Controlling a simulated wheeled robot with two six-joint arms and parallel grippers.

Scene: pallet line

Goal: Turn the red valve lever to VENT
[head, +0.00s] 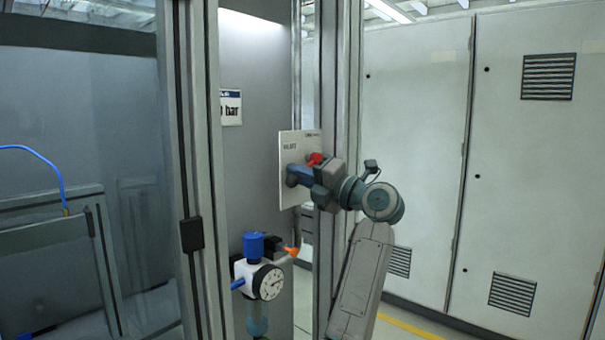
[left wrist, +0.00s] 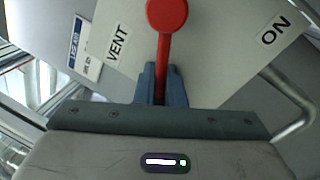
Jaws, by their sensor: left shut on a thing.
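The red valve lever (left wrist: 164,60) shows in the left wrist view, its round hub at the top and its arm running down between my blue fingers. It points between the VENT label (left wrist: 117,43) on the left and the ON label (left wrist: 272,30) on the right, at neither one. My left gripper (head: 299,174) is shut on the lever, in front of the pale valve plate (head: 297,144). In the head view only a small red part of the lever (head: 315,158) shows; the gripper hides the rest. My right gripper is not in view.
A pressure gauge unit (head: 268,282) with a blue knob and an orange part sits below the plate. A grey frame post (head: 197,235) stands to the left. A bent metal tube or handle (left wrist: 295,105) is at the right in the wrist view. Large cabinets (head: 415,120) stand behind.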

